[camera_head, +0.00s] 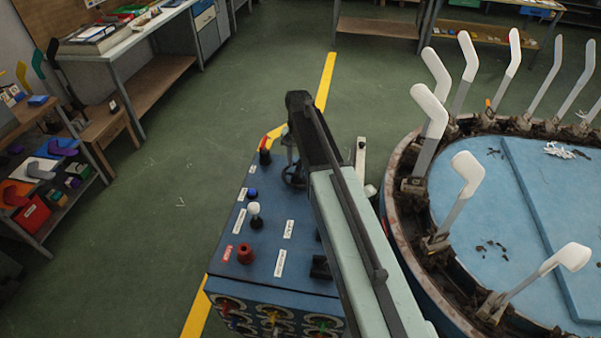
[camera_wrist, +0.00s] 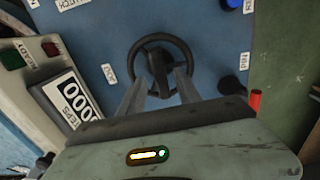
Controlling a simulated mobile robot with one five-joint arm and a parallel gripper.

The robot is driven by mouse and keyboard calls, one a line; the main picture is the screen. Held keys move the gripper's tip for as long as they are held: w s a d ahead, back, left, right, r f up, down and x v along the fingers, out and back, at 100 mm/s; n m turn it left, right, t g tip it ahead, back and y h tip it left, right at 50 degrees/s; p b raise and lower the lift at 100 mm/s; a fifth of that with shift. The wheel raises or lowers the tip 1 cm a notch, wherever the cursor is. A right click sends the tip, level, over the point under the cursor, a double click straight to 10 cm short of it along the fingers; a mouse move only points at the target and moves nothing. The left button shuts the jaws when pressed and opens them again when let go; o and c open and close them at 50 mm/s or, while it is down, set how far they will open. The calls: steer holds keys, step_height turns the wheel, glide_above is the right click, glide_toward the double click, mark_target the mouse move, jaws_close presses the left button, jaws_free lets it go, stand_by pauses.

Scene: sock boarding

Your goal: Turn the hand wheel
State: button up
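The hand wheel (camera_wrist: 161,37) is a dark ring with a thick dark hub or spoke, set on a blue panel in the wrist view. In the head view the wheel (camera_head: 286,177) is at the panel's far end, partly covered by my arm. My gripper (camera_wrist: 164,76) reaches over the wheel's near side. Its two grey fingers stand apart, one on each side of the dark middle part. A small gap seems to show at the right finger; contact at the left is unclear. Part of the near rim is hidden by the fingers.
A counter box (camera_wrist: 69,97) stands left in the wrist view. The round blue table (camera_head: 490,200) with several white foot forms stands close on the right.

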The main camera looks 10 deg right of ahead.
step_height(320, 180, down, 3)
steer(key=shift+r+b, duration=0.15)
steer(key=shift+b, duration=0.5)
steer(key=shift+r, duration=0.1)
